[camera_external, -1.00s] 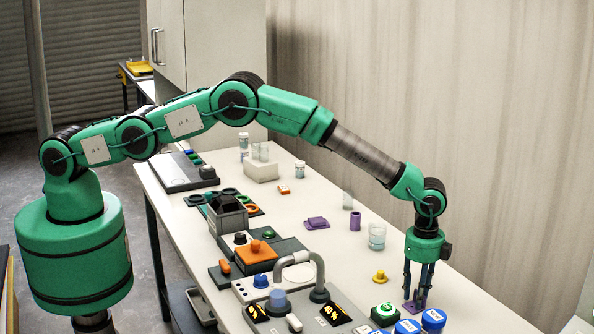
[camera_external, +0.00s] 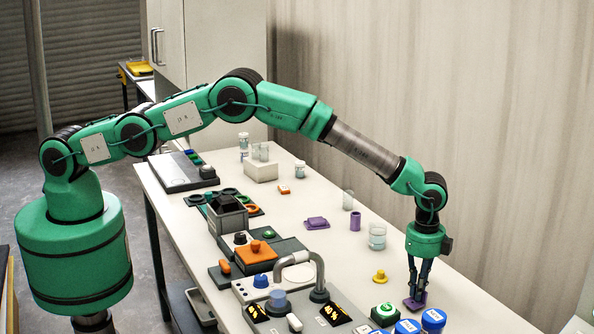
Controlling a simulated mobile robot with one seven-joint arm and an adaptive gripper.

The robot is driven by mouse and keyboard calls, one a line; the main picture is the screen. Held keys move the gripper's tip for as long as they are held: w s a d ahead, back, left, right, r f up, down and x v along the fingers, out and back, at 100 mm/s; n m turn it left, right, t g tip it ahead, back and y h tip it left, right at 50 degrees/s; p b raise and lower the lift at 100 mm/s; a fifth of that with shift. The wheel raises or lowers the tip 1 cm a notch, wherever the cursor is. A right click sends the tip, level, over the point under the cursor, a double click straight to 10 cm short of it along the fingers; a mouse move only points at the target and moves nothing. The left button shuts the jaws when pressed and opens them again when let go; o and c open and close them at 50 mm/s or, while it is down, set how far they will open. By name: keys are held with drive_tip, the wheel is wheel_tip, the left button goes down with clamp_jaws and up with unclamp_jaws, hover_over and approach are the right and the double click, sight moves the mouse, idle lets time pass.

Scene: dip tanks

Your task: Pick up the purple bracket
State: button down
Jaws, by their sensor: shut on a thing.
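My gripper (camera_external: 417,296) points down at the right end of the white table, behind the blue-lidded jars. Its fingers are shut on a small purple bracket (camera_external: 413,303), which is at or just above the table top; I cannot tell whether it still touches. The fingers partly hide the bracket. Another flat purple piece (camera_external: 316,223) lies near the middle of the table, with a purple cylinder (camera_external: 355,221) to its right.
Blue-lidded jars (camera_external: 407,327) and a green button box (camera_external: 384,313) stand close in front of my gripper. A yellow knob piece (camera_external: 380,276) and a glass beaker (camera_external: 377,236) stand to its left. A grey curved pipe (camera_external: 316,268) rises from the station further left.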

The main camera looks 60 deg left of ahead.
wheel_tip(320, 180, up, 2)
drive_tip(key=shift+r, duration=0.1)
drive_tip(key=s+a, duration=0.3)
drive_tip(key=s, duration=0.1)
drive_tip(key=s+a+r, duration=0.1)
drive_tip(key=s+a, duration=0.2)
drive_tip(key=s, duration=0.1)
drive_tip(key=s+a, duration=0.3)
drive_tip(key=s, duration=0.2)
drive_tip(key=shift+a+r, duration=0.2)
drive_tip(key=shift+a, duration=0.05)
